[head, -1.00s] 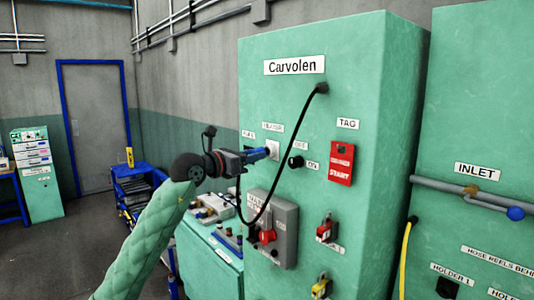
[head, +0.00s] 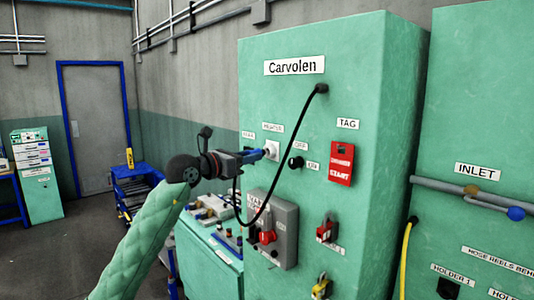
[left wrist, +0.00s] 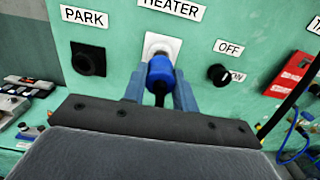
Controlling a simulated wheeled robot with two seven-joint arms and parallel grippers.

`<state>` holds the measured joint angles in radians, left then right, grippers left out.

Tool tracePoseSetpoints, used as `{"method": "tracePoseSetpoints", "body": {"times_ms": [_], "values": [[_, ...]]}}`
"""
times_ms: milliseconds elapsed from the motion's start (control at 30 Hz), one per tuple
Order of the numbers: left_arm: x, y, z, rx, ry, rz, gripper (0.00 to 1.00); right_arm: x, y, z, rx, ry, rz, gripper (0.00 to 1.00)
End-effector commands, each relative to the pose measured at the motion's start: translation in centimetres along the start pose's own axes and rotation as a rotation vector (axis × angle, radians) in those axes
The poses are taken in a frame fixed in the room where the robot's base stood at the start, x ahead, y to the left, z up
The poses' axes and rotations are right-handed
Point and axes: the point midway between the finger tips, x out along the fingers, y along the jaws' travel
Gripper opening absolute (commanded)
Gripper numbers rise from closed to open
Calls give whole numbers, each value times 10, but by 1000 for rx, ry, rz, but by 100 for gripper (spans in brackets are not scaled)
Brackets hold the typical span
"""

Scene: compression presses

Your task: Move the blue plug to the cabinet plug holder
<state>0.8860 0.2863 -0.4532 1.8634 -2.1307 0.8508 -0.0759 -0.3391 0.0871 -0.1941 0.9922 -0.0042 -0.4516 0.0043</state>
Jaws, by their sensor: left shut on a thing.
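The blue plug (left wrist: 160,72) is between the fingers of my left gripper (left wrist: 159,92), which is shut on it. In the head view my left gripper (head: 258,155) points right at the cabinet front (head: 300,100). The plug is right at the white HEATER socket (left wrist: 163,44); I cannot tell whether it is still seated or just clear of it. The black round holder (left wrist: 88,60) under the PARK label is to the left of the plug, with a dark, empty-looking opening. In the head view my gripper largely hides this holder. My right gripper is not in view.
A black knob (left wrist: 219,74) with OFF and ON labels is right of the socket. A grey box with a red switch (head: 267,237) and a red START panel (head: 341,163) are nearby.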

Motion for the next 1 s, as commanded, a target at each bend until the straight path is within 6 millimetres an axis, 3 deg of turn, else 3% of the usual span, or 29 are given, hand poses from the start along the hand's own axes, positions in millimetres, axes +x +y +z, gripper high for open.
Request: {"method": "tracePoseSetpoints", "body": {"times_ms": [1000], "values": [[-39,0,0,1,0,0,4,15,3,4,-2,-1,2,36]]}}
